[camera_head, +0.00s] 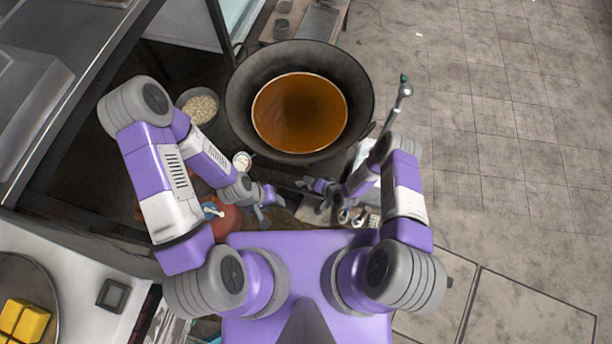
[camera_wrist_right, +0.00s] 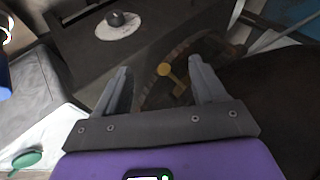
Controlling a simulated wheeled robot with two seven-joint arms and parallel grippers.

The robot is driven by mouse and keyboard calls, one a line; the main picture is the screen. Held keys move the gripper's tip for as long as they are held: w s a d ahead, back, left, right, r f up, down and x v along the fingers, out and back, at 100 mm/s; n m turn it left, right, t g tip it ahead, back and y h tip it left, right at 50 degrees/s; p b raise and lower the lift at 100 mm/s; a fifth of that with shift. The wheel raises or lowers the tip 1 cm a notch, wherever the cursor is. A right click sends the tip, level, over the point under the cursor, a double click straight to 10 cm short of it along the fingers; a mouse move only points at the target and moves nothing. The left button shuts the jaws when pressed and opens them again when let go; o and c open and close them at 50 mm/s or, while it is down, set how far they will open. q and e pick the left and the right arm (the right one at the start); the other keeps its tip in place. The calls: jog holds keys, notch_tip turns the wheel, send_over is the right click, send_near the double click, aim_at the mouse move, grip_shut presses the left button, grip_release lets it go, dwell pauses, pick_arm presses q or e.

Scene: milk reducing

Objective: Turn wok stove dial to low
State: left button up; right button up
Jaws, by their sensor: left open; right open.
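The large dark wok (camera_head: 240,105) with orange-brown liquid stands ahead of me in the head view. In the right wrist view a black knob on a round white plate (camera_wrist_right: 118,20) sits on a dark panel, beyond and left of my right gripper. I take this to be the stove dial; its setting is too small to read. My right gripper (camera_wrist_right: 158,78) is open and empty, apart from the knob. It also shows below the wok in the head view (camera_head: 306,184). My left gripper (camera_head: 268,202) is open and empty, left of the right one.
A brass-coloured fitting (camera_wrist_right: 165,70) shows beyond the gap between my right fingers. A bowl of pale grains (camera_head: 201,106) is left of the wok. A red round container (camera_head: 226,222) is near my left gripper. A metal counter (camera_head: 75,90) runs along the left. Open tiled floor is on the right.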

jog(key=b, duration=1.4)
send_near(306, 191)
jog(key=x, duration=0.2)
jog(key=b+x, duration=0.3)
jog(key=x, duration=0.3)
jog(key=shift+w+a+f, duration=0.1)
jog(key=shift+w+a+f+b, duration=0.3)
jog(key=shift+w+f+b, duration=0.05)
jog(key=shift+w+f, duration=0.05)
